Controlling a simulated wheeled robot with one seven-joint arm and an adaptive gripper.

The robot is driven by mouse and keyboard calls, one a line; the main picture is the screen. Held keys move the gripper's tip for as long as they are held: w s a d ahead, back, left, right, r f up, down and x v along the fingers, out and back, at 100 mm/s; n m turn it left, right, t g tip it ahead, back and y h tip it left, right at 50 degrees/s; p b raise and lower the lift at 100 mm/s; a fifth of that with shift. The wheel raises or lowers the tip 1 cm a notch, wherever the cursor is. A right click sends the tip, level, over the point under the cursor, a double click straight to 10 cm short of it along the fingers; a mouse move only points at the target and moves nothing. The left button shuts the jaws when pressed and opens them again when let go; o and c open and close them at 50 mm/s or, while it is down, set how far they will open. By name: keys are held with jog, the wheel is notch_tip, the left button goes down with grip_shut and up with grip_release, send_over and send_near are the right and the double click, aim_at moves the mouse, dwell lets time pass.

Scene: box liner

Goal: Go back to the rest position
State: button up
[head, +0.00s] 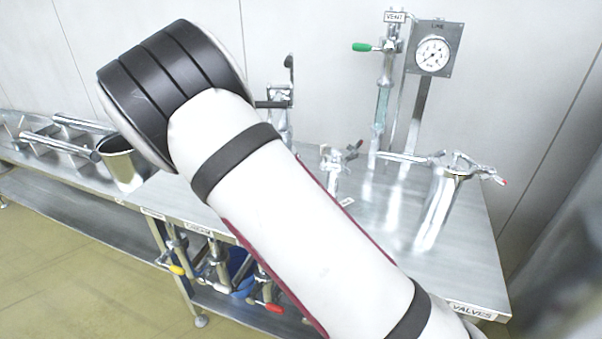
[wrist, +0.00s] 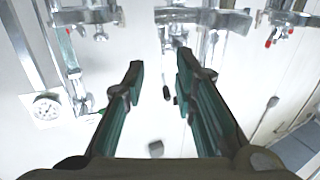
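My gripper (wrist: 160,72) shows in the wrist view with its two dark fingers with green pads spread apart. Nothing is between the fingertips, so it is open and empty. Behind it are a pale wall and metal fittings, which appear upside down. In the head view my white arm with black bands crosses the middle of the picture and hides part of the bench. My gripper is not seen in the head view.
A steel bench (head: 468,240) bears a pressure gauge (head: 432,54), a vent pipe with a green handle (head: 362,47), a steel vessel (head: 438,205) and a metal pot (head: 122,165). Valves with a yellow handle (head: 177,270) and a red handle (head: 274,308) hang below. Floor (head: 75,270) is clear at lower left.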

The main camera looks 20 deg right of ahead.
jog(key=shift+s+a, duration=0.15)
jog(key=shift+s, duration=0.45)
